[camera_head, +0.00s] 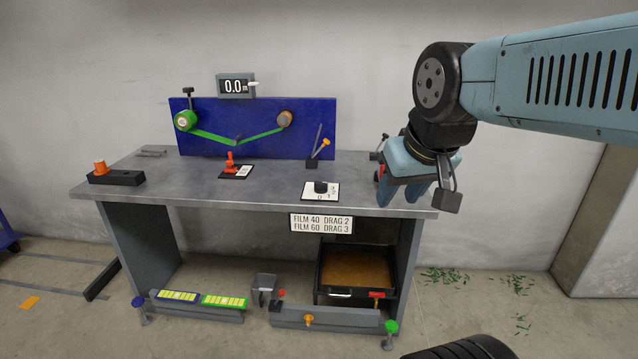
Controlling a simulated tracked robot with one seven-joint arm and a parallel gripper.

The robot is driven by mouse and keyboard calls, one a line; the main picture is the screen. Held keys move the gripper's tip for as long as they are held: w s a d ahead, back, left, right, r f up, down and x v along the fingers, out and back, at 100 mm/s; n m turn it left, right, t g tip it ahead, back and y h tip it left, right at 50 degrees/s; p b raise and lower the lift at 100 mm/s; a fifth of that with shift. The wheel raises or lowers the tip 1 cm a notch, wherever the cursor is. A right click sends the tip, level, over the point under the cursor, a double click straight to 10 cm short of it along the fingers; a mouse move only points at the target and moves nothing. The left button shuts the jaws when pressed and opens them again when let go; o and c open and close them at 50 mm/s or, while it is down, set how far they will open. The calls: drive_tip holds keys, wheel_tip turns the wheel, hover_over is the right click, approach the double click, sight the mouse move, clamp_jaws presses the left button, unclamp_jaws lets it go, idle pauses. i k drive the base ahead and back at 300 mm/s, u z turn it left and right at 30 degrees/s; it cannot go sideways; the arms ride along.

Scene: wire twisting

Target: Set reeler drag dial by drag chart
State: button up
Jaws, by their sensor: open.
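The drag dial (320,186) is a black knob on a white plate (309,194) with small numerals, on the right part of the bench top near its front edge. Its pointer setting is too small to tell. The drag chart (321,223) hangs on the bench's front edge below the dial and reads "FILM 40 DRAG 2" and "FILM 60 DRAG 3". The reeler's blue panel (260,115) stands at the back with a green band (262,137) between two rollers. My gripper (402,195) is open and empty, fingers down, at the bench's right end, right of the dial and apart from it.
A display (236,86) above the panel reads 0.0. A red lever (230,163) with a small label stands mid-bench. An orange knob on a black block (116,178) sits at left. An orange-tipped stick (320,148) stands behind the dial. The bench (190,190) is clear between these.

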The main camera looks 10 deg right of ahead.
sight(320, 186)
drive_tip(key=z, duration=0.1)
drive_tip(key=i, duration=1)
drive_tip(key=u, duration=0.1)
